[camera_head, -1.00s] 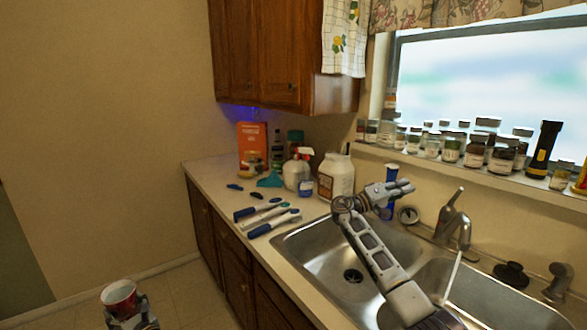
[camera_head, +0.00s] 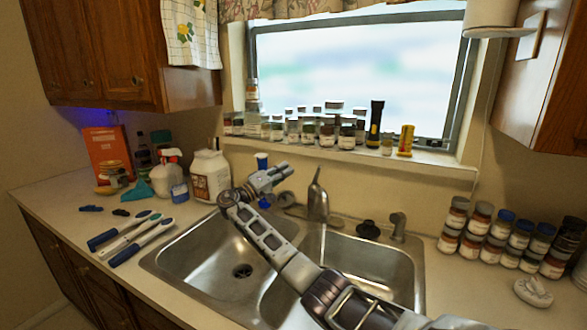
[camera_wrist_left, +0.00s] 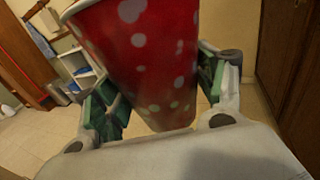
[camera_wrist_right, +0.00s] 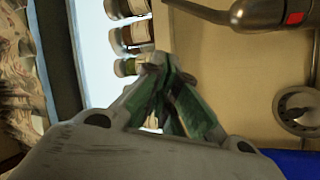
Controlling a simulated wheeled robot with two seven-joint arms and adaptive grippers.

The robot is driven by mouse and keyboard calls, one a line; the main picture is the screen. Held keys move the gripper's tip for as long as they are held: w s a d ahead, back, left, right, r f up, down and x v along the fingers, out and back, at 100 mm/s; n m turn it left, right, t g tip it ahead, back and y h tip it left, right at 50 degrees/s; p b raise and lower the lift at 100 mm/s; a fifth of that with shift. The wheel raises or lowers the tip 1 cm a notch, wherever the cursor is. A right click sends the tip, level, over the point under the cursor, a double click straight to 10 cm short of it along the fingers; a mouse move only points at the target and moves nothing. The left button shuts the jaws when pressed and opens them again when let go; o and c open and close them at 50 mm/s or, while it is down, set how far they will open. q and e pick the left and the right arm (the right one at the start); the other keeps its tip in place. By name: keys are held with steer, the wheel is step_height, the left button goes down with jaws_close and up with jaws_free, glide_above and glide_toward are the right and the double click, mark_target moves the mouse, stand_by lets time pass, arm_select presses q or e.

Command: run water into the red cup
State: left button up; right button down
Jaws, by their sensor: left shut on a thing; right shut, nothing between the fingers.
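The red cup (camera_wrist_left: 140,60) with white dots fills the upper middle of the left wrist view. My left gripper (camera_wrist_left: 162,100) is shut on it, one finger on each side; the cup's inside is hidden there. The head view shows neither cup nor left gripper. My right gripper (camera_head: 284,172) is shut and empty above the back of the sink, left of the faucet (camera_head: 317,203). A thin pale stream (camera_head: 323,242) runs down from the spout. In the right wrist view the fingers (camera_wrist_right: 166,75) meet, and part of the faucet (camera_wrist_right: 265,12) with a red mark shows at top right.
The double sink (camera_head: 190,254) lies partly under my right arm. Several jars (camera_head: 480,225) are stacked right. Jars and a flashlight (camera_head: 375,124) line the windowsill. Some counter right of the sink is free.

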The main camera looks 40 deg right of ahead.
mark_target(317, 174)
arm_select(q)
steer(key=shift+r+p, duration=0.75)
steer(key=shift+r, duration=0.05)
arm_select(e)
steer(key=x, duration=0.9)
steer(key=shift+d+r, duration=0.1)
steer(key=shift+d, duration=0.2)
steer(key=shift+s+d, duration=0.1)
steer(key=shift+d, duration=0.05)
arm_select(q)
steer(key=shift+r+p, duration=0.6)
arm_select(e)
steer(key=shift+s+a+f, duration=0.15)
steer(key=shift+s+f, duration=0.4)
steer(key=shift+s, duration=0.25)
steer(key=shift+s+a+f, duration=0.15)
steer(key=shift+s+f, duration=0.35)
steer(key=shift+s, duration=0.3)
arm_select(q)
steer(key=shift+f, duration=0.1)
